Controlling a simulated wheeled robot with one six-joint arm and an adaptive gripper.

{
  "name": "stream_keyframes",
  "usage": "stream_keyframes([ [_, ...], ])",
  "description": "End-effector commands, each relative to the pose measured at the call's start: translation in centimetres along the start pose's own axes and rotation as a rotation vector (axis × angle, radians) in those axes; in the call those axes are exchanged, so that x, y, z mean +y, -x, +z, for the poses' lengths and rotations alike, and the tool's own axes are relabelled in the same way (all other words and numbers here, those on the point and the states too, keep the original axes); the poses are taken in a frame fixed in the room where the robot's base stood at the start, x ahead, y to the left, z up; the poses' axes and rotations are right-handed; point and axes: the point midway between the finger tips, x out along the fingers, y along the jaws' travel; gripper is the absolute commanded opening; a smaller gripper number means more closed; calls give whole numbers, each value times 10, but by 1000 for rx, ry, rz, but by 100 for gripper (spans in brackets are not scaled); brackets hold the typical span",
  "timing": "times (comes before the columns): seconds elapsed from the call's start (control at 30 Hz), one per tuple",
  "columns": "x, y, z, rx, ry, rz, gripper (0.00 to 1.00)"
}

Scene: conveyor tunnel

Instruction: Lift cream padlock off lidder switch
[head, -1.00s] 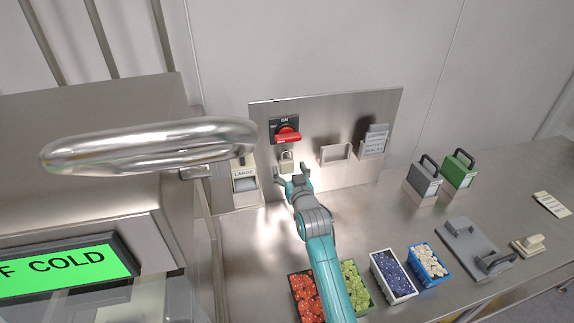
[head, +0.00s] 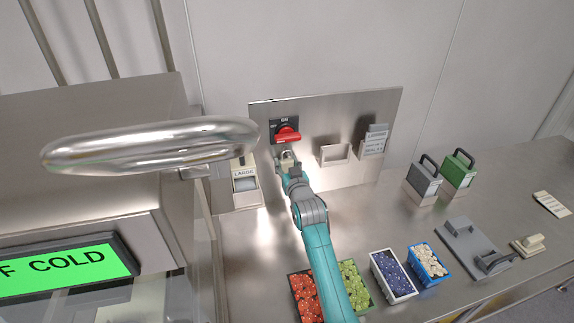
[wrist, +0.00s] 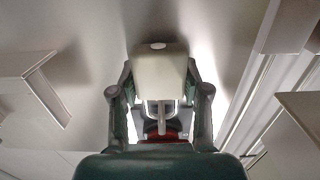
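The cream padlock (head: 288,156) hangs just below the red-handled switch (head: 287,136) on the steel back panel. In the wrist view the padlock (wrist: 160,75) fills the space between the fingers, its grey shackle towards the red switch handle (wrist: 160,135). My gripper (head: 288,166) reaches up to the padlock from below. In the wrist view the fingers of my gripper (wrist: 159,80) lie along both sides of the padlock body and appear to touch it. The shackle's far end is hidden.
A box marked LARGE (head: 244,181) stands close left of the gripper. An empty metal holder (head: 335,155) and a card holder (head: 374,146) are right on the panel. Berry punnets (head: 392,275) stand in front, near my arm. A large metal handle (head: 150,145) crosses the near left.

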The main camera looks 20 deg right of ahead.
Motion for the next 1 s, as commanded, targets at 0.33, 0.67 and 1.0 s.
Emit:
stream_keyframes([
  [0.33,0,0,-1,1,0,0,0],
  [0.67,0,0,-6,2,0,0,0],
  [1.0,0,0,-16,2,0,0,0],
])
